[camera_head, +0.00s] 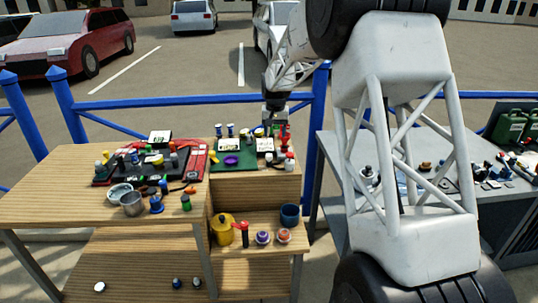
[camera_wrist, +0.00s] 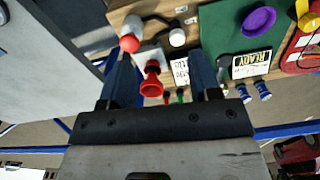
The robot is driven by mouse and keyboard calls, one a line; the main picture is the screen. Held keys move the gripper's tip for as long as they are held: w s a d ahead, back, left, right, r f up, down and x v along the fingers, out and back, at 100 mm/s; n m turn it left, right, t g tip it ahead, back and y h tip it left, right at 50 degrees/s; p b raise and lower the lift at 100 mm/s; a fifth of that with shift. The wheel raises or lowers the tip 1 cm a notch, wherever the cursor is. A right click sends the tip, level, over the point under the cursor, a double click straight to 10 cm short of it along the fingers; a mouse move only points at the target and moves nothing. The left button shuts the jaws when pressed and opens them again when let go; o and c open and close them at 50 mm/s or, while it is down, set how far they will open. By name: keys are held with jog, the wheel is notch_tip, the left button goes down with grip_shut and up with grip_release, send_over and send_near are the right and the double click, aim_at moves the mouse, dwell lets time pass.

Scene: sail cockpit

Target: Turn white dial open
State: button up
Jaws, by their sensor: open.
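A round white knob (camera_wrist: 177,37), which may be the white dial, sits on the wooden board in the wrist view. It lies just beyond the fingertips, roughly between their lines. My gripper (camera_wrist: 160,56) is open, with its two dark blue fingers apart and nothing gripped. A red flared knob (camera_wrist: 152,82) on a white plate shows between the fingers, nearer the palm. A white piece with a red ball (camera_wrist: 130,42) is by the left fingertip; I cannot tell if they touch. In the head view my gripper (camera_head: 273,112) is over the far right part of the wooden bench.
A green mat (camera_head: 234,163) with a purple ring (camera_head: 231,159) is left of the gripper. Blue bottles (camera_wrist: 248,92) stand near the right finger. A black tray (camera_head: 140,168) lies further left. A blue railing (camera_head: 180,102) runs behind. A lower shelf holds a yellow pot (camera_head: 223,229).

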send_over(269, 154)
jog(key=f, duration=0.6)
jog(key=shift+s+f, duration=0.1)
jog(key=shift+s, duration=0.1)
jog(key=shift+f, duration=0.15)
jog(key=shift+f, duration=3.75)
jog(key=c, duration=0.9)
